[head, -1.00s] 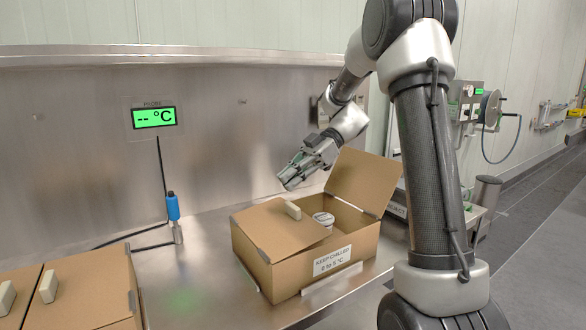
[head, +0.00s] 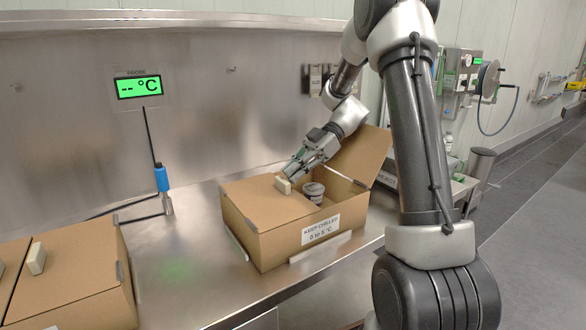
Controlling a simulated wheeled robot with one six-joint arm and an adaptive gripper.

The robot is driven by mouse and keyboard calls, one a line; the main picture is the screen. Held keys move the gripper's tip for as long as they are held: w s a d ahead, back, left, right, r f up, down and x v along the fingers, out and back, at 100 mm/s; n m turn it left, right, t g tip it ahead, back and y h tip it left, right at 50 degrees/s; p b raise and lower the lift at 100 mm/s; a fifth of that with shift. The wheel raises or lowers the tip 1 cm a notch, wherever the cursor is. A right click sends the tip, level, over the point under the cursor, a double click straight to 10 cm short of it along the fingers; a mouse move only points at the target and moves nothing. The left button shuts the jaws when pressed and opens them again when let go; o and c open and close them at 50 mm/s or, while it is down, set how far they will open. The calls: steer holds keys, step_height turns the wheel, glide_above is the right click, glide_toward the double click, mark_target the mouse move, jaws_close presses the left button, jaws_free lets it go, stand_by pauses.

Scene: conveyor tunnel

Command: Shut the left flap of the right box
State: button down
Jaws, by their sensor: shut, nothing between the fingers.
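The right box (head: 268,250) is a brown carton with a "KEEP CHILLED" label on the steel counter. Its left flap (head: 262,205) lies nearly level over the left part of the opening and carries a pale block-shaped handle (head: 283,185). Its right flap (head: 361,154) stands open, tilted up and outward. A lidded tub (head: 314,192) shows in the uncovered part. My gripper (head: 289,176) is shut and empty, its tips at the handle on the left flap. I cannot tell whether they touch it.
The left box (head: 75,275) stands at the lower left, with its flaps down. The display panel (head: 139,87) is on the back wall. The counter (head: 190,255) between the boxes is clear.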

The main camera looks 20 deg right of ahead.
stand_by(0.4)
step_height(320, 180, up, 10)
steer(key=s+d+f+m+t+h, duration=0.1)
steer(key=s+d+f+m+h, duration=0.55)
steer(key=m, duration=0.95)
steer(key=s+d+r+m+t+h, duration=0.1)
steer(key=s+r+m+t+h, duration=0.1)
steer(key=s, duration=0.7)
steer(key=s+r+m+t+h, duration=0.2)
steer(key=s+t+h, duration=0.1)
steer(key=s, duration=0.6)
steer(key=shift+d+t, duration=0.3)
steer(key=shift+d, duration=0.05)
